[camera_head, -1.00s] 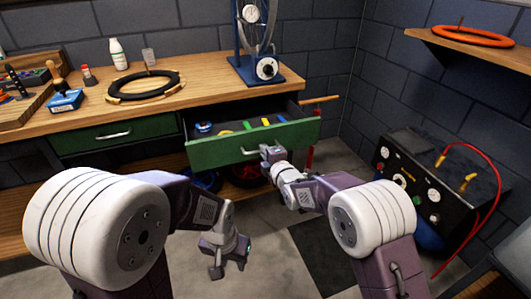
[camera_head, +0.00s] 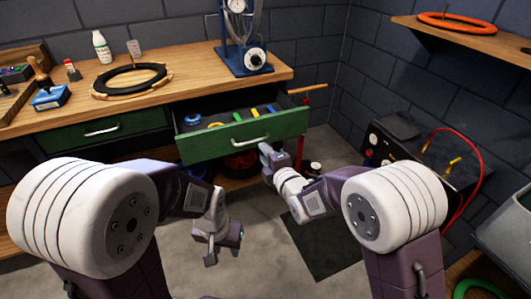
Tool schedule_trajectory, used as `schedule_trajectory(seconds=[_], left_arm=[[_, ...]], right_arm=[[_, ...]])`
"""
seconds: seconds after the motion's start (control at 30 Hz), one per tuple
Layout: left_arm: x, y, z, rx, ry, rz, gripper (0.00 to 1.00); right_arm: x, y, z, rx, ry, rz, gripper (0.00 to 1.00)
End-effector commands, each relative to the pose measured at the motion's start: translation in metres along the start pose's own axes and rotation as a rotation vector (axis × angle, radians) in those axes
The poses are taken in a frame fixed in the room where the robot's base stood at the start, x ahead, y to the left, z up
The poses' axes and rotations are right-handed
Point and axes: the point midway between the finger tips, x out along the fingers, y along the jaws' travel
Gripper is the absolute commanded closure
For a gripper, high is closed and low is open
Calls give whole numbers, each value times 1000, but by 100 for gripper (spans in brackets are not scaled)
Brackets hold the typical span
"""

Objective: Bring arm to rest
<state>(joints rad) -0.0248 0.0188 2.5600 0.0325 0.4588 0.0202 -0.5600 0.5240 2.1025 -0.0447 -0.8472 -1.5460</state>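My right gripper (camera_head: 268,152) is just in front of the open green drawer (camera_head: 200,150), below and to the right of its metal handle (camera_head: 250,141). A small gap seems to part gripper and handle, but contact is hard to judge. Whether its fingers are open or shut is too small to tell. My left gripper (camera_head: 222,247) hangs low over the grey floor, left of the right one, and touches nothing visible. Its fingers point down and away, and their opening is not clear. I see nothing held in either gripper.
The drawer juts out from the wooden workbench (camera_head: 190,82) with several coloured tools inside. A black compressor-like unit (camera_head: 400,150) with a red hose (camera_head: 478,165) stands at right. A grey bin (camera_head: 508,225) is at the right edge. A dark mat (camera_head: 320,245) lies on open floor.

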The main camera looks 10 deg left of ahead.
Motion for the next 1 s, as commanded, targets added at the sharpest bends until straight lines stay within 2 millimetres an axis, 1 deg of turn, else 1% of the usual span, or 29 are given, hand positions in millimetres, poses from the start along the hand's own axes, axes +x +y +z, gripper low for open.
schedule_trajectory(seconds=[0.1, 0.47, 0.5, 0.57, 0.63, 0.67, 0.7, 0.73, 0.77, 0.8, 0.87, 0.9, 0.93, 0.97, 1.0], left_arm=[[-1, 0, 0, 0, 0, 0, 64], [0, 0, 0, 0, 0, 0, 64], [0, 0, 0, 0, 0, 0, 64], [0, 0, 0, 0, 0, 0, 64], [-1, 0, 0, 0, 0, 0, 64], [-1, 0, 0, 0, 0, 0, 64], [-1, 0, 0, 0, 0, 0, 64], [0, 0, 0, 0, 0, 0, 64], [0, 0, 0, 0, 0, 0, 64], [0, 0, 0, 0, 0, 0, 64], [0, 0, 0, 0, 0, 0, 64], [0, 0, 0, 0, 0, 0, 64], [0, 0, 0, 0, 0, 0, 64], [0, 0, 0, 0, 0, 0, 64], [0, 0, 0, 0, 0, 0, 64]], right_arm=[[-5, 0, 0, 0, 0, 1, 68], [-4, 0, 0, 0, 0, 1, 68], [-4, 0, 4, 2, -7, 1, 68], [-6, 6, 19, 7, -34, 12, 68], [-14, 27, 54, 17, -97, 51, 68], [-23, 38, 75, 22, -135, 69, 68], [-39, 48, 107, 33, -197, 81, 68], [-55, 47, 131, 56, -248, 58, 68], [-73, 39, 154, 112, -299, 16, 68], [-97, 20, 177, 228, -364, -54, 68], [-134, -17, 198, 451, -462, -166, 68], [-159, -42, 203, 606, -529, -236, 68], [-176, -61, 203, 719, -578, -286, 68], [-192, -79, 201, 827, -626, -331, 68], [-211, -100, 195, 960, -691, -386, 68]])
